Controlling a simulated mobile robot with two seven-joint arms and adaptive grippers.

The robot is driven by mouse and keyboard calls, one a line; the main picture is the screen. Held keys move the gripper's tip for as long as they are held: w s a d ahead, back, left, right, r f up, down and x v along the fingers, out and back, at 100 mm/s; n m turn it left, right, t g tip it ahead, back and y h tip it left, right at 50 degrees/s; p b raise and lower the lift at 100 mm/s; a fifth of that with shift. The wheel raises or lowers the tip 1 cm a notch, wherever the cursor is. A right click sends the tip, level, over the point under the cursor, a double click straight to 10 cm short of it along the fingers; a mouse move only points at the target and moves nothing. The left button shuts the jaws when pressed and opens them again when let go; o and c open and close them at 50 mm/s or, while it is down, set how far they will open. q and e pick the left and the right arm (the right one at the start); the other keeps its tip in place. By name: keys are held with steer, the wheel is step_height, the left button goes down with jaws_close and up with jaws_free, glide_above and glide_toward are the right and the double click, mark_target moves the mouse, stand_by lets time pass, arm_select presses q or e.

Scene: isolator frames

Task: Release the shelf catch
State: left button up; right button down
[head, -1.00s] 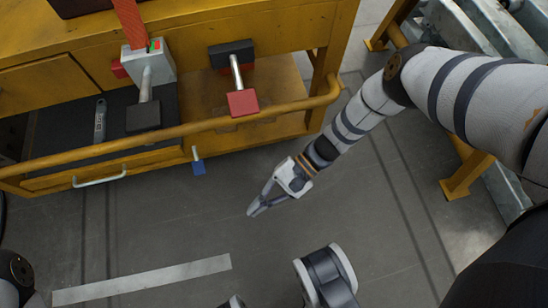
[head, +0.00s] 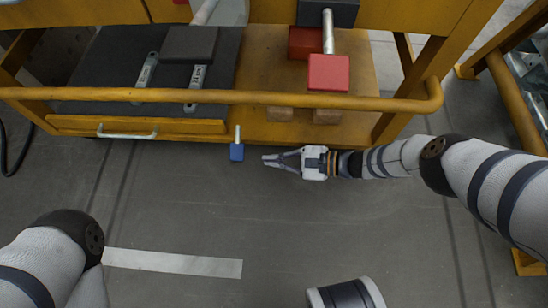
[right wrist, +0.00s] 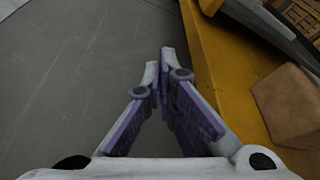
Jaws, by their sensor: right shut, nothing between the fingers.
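A blue block on a short metal pin (head: 237,152) hangs at the front lower edge of the yellow shelf unit (head: 190,97); it appears to be the shelf catch. My right gripper (head: 266,160) is just right of the blue block, its fingers pointing left toward it with a small gap between. Its fingers are shut with nothing between them, and they also show in the right wrist view (right wrist: 160,62). The blue block cannot be made out in the wrist view. My left arm shows at the lower left, but its gripper is out of view.
A yellow rail runs along the unit's front above the blue block. A drawer handle (head: 127,133) sits to the left. A red block (head: 328,73) on a metal rod and a dark block (head: 188,44) stand above the shelf.

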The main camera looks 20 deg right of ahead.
mark_target(233, 159)
steer(key=w+a+r+p, duration=0.1)
steer(key=a, duration=0.5)
steer(key=shift+r, duration=0.35)
steer(key=shift+m+g, duration=0.3)
steer(key=shift+m, duration=0.2)
steer(key=r+p, duration=0.1)
steer(key=s+r, duration=0.1)
steer(key=r+p, duration=0.1)
steer(key=r, duration=0.1)
steer(key=shift+s+a+p, duration=0.25)
steer(key=shift+s+p, duration=0.05)
steer(key=shift+a+f, duration=0.1)
